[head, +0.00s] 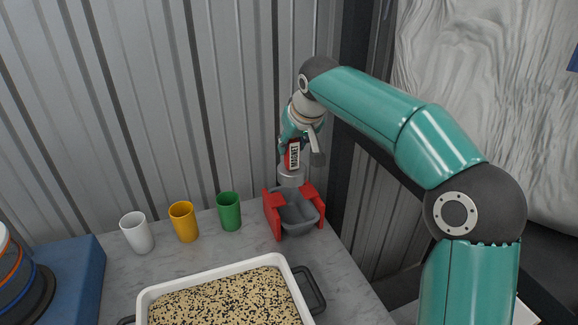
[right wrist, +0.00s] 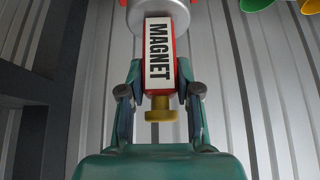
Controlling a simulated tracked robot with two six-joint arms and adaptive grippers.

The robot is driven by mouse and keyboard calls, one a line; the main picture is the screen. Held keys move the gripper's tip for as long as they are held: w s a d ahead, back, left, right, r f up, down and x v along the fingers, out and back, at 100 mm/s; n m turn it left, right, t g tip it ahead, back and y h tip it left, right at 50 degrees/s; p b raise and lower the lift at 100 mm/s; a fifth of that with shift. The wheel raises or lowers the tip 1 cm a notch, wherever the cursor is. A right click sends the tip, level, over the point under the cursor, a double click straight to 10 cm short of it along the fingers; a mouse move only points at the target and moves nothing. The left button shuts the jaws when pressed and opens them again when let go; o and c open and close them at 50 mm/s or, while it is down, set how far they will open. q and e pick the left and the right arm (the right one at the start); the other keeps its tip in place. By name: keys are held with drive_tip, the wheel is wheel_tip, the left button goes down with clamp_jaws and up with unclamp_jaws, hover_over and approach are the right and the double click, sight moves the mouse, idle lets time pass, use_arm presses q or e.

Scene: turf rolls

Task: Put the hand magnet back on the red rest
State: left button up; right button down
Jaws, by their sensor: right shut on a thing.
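The hand magnet (head: 293,156) has a red body with a white "MAGNET" label and a silver disc at its lower end. My right gripper (head: 292,143) is shut on its body and holds it upright. In the right wrist view the fingers close on both sides of the magnet (right wrist: 159,50), and a yellow knob shows at its near end. The red rest (head: 273,213) stands on the counter just below the magnet, with a grey tub (head: 299,214) between its red sides. Whether the disc touches the rest, I cannot tell. My left gripper is not in view.
White (head: 137,233), yellow (head: 184,222) and green (head: 229,211) cups stand left of the rest. A white tray (head: 215,272) of speckled grains with dark handles lies in front. A blue block (head: 68,282) is at far left. A corrugated wall rises close behind.

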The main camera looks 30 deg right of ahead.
sight(294, 157)
drive_tip(key=shift+f, duration=2.15)
drive_tip(key=shift+f+b, duration=0.3)
drive_tip(key=shift+b, duration=0.15)
drive_tip(key=c, duration=0.8)
unclamp_jaws()
drive_tip(key=v, duration=1.7)
drive_tip(key=shift+p, duration=0.45)
